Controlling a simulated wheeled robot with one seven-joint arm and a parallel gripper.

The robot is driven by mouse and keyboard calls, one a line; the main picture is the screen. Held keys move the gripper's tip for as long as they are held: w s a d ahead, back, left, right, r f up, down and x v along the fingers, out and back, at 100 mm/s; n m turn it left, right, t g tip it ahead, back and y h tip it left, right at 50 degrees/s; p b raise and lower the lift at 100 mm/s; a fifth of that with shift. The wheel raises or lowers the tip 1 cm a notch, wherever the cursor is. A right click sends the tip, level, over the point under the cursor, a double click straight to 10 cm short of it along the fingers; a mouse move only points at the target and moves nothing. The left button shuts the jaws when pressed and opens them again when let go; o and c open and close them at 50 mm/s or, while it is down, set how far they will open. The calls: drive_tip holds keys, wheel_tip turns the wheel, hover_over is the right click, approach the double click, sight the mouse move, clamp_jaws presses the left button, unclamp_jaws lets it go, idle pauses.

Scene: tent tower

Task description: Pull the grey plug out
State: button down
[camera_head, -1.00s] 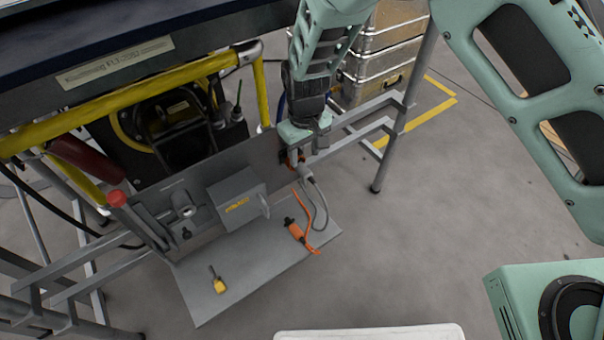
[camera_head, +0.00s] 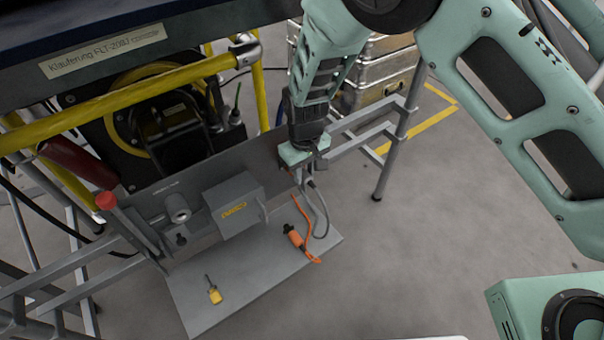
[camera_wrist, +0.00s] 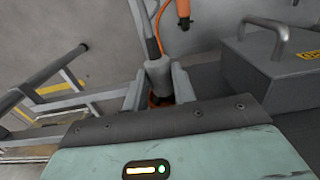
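The grey plug (camera_wrist: 158,72) stands between the two fingers of my gripper (camera_wrist: 158,88) in the wrist view, with a finger close against each side. My gripper looks shut on it. Its grey cable runs away from the plug toward the top of the wrist view. Orange shows just below the plug, between the fingers; whether the plug is still seated there is hidden. In the head view my gripper (camera_head: 305,168) is at the right end of the grey panel (camera_head: 262,150), and covers most of the plug and its socket.
An orange connector (camera_head: 295,238) on an orange cord lies on the grey shelf (camera_head: 240,275), left of the grey cable. A grey box with a handle (camera_head: 235,208) and a yellow-tagged padlock (camera_head: 213,292) are farther left. Metal frame rails (camera_head: 365,145) run close behind my gripper.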

sight(314, 185)
drive_tip(key=shift+s+d, duration=0.1)
drive_tip(key=shift+d, duration=0.05)
drive_tip(key=shift+s+d+p, duration=0.35)
drive_tip(key=shift+s+d, duration=0.1)
drive_tip(key=shift+s, duration=0.3)
drive_tip(key=shift+s+d+p, duration=0.35)
drive_tip(key=shift+s+d, duration=0.1)
drive_tip(key=shift+s, duration=0.25)
